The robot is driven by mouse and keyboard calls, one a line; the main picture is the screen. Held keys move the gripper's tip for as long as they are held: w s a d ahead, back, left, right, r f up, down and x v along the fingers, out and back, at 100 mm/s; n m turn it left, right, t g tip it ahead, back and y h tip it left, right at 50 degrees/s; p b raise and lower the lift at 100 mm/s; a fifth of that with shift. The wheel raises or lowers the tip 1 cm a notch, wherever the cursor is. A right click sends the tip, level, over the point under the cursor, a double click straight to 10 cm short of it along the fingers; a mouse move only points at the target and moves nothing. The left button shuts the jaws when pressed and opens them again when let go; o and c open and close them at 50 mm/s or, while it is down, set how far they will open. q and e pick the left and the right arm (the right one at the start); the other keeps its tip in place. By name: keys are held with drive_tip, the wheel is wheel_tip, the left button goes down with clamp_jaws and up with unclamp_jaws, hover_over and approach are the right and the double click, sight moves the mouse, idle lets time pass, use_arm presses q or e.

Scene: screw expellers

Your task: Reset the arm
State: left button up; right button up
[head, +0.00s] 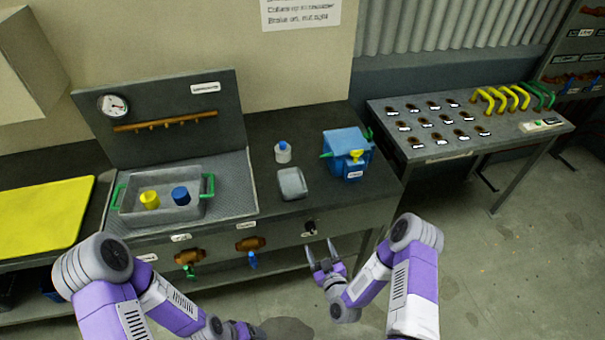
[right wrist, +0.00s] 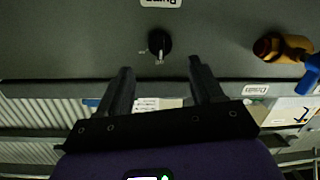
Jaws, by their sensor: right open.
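My right gripper (head: 322,257) is open and empty in front of the bench's front panel, below a black knob (head: 309,227). In the right wrist view its two dark fingers (right wrist: 158,80) are spread apart, with the black knob (right wrist: 159,41) beyond them and not touching. My right arm (head: 405,275) is purple and white and bent at the elbow. My left arm (head: 110,290) comes in at the lower left. Its gripper (head: 245,331) is at the bottom edge, partly cut off, and its jaws do not show clearly.
The bench holds a grey tray (head: 128,222) with a yellow cup (head: 149,200) and a blue cup (head: 181,195), a grey container (head: 291,183) and a blue box (head: 346,146). Brown valves (head: 188,257) stick out of the front. A side table (head: 470,146) stands right. The floor (head: 500,270) is clear.

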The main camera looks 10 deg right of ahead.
drive_tip(key=shift+a, duration=0.1)
drive_tip(key=s+a+f+m+g+y, duration=0.2)
drive_tip(key=s+a+f+g, duration=0.35)
drive_tip(key=s+g, duration=0.3)
drive_tip(key=s+a+m+g, duration=0.1)
drive_tip(key=s+m+g, duration=0.3)
drive_tip(key=s+g, duration=0.3)
drive_tip(key=s, duration=0.5)
drive_tip(key=shift+s+f+g+y, duration=0.2)
drive_tip(key=shift+s+g+y, duration=0.05)
drive_tip(key=shift+g+y, duration=0.15)
drive_tip(key=shift+a, duration=0.1)
